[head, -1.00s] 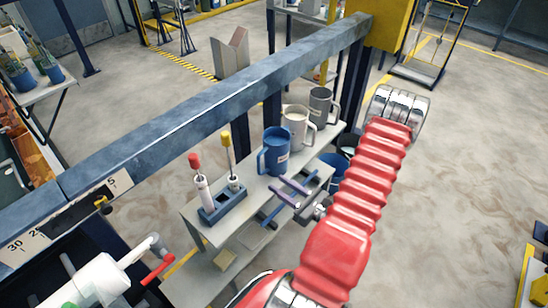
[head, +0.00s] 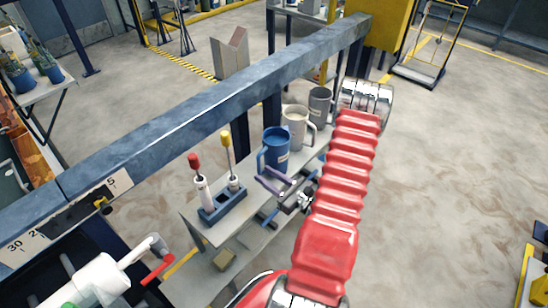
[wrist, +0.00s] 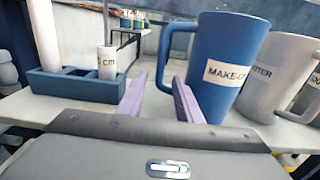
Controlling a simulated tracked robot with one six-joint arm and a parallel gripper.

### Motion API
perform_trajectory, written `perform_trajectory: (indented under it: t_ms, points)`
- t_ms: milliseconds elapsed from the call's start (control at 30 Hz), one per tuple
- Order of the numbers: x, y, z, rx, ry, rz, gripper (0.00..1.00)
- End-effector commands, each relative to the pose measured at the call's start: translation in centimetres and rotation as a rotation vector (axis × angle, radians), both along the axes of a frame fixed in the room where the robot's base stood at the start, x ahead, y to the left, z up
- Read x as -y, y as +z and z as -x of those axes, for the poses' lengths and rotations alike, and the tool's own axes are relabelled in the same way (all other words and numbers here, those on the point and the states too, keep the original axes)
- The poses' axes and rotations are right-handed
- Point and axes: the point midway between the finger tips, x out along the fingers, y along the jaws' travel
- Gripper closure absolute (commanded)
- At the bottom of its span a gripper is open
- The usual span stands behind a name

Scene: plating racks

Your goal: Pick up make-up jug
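The make-up jug (head: 277,146) is blue and stands upright on the grey shelf, with its handle on the left side. In the wrist view the jug (wrist: 222,62) shows a white "MAKE-UP" label, partly cut off by its curve. My gripper (head: 276,183) has two purple fingers, spread apart with nothing between them, in front of the jug. In the wrist view my gripper (wrist: 159,100) points just left of the jug body, with the right finger below the handle. I cannot tell whether that finger touches the jug.
A cream jug (head: 296,125) and a dark grey jug (head: 320,104) stand behind the blue one. A blue holder (head: 222,206) with red- and yellow-topped tools sits to the left on the shelf (head: 192,213). A long blue-grey beam (head: 200,105) runs behind the shelf.

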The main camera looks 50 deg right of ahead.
Motion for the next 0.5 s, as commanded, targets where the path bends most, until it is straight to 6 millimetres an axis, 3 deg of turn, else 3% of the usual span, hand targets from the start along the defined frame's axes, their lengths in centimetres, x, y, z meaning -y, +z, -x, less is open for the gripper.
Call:
perform_trajectory:
  t_ms: [200, 500]
  points:
    - [-0.1, 0.0, -2.1, 0.000, 0.002, 0.002, 0.68]
    - [-0.1, 0.0, -2.4, 0.000, 0.000, 0.001, 0.68]
